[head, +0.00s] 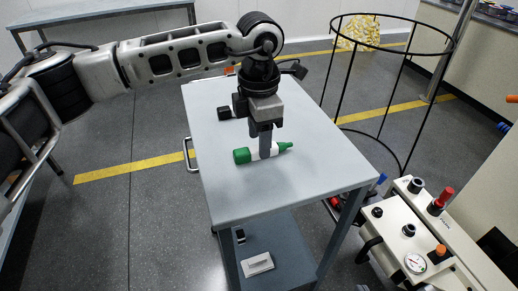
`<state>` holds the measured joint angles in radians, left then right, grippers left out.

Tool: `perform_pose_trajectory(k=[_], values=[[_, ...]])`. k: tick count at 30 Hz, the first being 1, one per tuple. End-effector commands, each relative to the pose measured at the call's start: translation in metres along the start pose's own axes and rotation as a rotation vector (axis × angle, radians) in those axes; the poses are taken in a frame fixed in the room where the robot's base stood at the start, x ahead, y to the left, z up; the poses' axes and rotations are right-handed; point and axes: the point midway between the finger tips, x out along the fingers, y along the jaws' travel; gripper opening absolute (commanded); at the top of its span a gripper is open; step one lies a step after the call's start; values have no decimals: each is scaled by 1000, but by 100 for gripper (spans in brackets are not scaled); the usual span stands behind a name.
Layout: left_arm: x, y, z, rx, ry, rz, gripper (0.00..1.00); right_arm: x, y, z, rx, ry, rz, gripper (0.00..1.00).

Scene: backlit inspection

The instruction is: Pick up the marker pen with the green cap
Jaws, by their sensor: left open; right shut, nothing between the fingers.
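The marker pen (242,156) lies on its side on the grey table top. It has a thick green end at the left, a white body and a narrower green end at the right. My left gripper (265,150) points down over the middle of the pen. A finger covers part of the white body. The gripper is open; whether its fingers touch the pen cannot be told. My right gripper is not in view.
The table (318,173) has a clear front half. A small black object (224,113) lies behind the pen, partly hidden by my gripper. A black wire hoop frame (333,100) stands right of the table. A white machine with a gauge (415,263) stands front right.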

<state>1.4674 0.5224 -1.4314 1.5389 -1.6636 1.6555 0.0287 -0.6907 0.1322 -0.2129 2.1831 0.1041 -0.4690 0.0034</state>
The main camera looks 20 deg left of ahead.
Motion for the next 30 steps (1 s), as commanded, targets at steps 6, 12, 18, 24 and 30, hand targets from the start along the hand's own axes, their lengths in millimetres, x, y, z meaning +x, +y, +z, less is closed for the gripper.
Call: perform_pose_trajectory(k=[6, 12, 18, 24, 30], values=[[21, 0, 0, -1, 0, -1, 49, 1, 1, 2, -4, -5, 3, 0], [22, 0, 0, -1, -1, 0, 49, 2, 1, 2, -4, -6, 3, 0], [22, 0, 0, -1, -1, 0, 0, 1, 1, 2, -3, -5, 2, 0], [21, 0, 0, -1, -1, 0, 0, 0, 0, 2, -2, -7, 2, 0], [17, 0, 0, -1, -2, 0, 0, -1, 0, 3, -2, -9, 1, 0]])
